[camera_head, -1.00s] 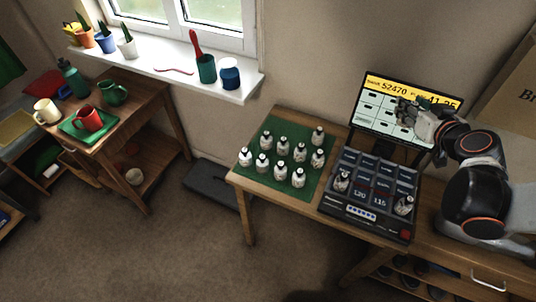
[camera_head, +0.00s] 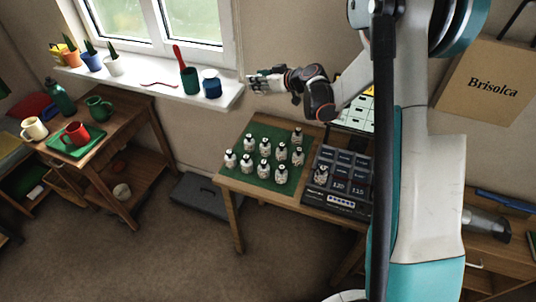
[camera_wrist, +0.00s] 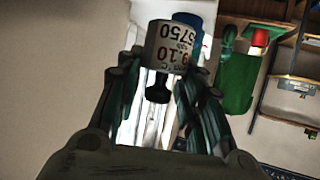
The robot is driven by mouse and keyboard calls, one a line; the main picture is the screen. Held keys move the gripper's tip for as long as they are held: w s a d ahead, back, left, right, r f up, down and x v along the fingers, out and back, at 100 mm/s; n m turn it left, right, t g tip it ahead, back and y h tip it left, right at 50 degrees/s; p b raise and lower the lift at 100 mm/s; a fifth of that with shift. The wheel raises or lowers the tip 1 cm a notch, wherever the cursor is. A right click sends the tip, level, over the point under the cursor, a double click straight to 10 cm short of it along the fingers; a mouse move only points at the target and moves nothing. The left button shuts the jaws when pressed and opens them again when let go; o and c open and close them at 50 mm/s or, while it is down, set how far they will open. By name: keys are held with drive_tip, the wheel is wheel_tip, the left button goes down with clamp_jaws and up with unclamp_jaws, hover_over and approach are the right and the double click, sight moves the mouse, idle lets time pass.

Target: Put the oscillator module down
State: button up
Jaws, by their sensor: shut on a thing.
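My gripper (camera_wrist: 157,108) is shut on an oscillator module (camera_wrist: 172,47), a white cylinder with a black knob and printed label. The knob end lies between the fingers and the body points away from them. In the head view my gripper (camera_head: 266,83) is raised beside the right end of the windowsill, and the held module is too small to make out clearly. Several similar modules (camera_head: 264,166) stand upright on the green mat (camera_head: 256,182) below. Another module (camera_head: 321,172) stands in the dark console (camera_head: 348,204); the console's right side is hidden behind my arm.
The screen (camera_head: 353,118) behind the console is mostly covered by my arm. A blue cup (camera_head: 211,88) and green cup (camera_head: 190,80) stand on the windowsill (camera_head: 140,79). A side table at left holds a red mug (camera_head: 76,133) on a green tray (camera_head: 70,149).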

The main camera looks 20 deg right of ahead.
drive_tip(key=shift+w+f+y, duration=0.3)
drive_tip(key=shift+w+f, duration=0.15)
drive_tip(key=shift+w, duration=0.3)
wheel_tip(320, 180, down, 20)
drive_tip(key=b, duration=0.7)
drive_tip(key=shift+r, duration=0.15)
drive_tip(key=o, duration=1.1)
drive_tip(key=p+v, duration=0.3)
drive_tip(key=v, duration=0.9)
drive_tip(key=shift+r, duration=0.1)
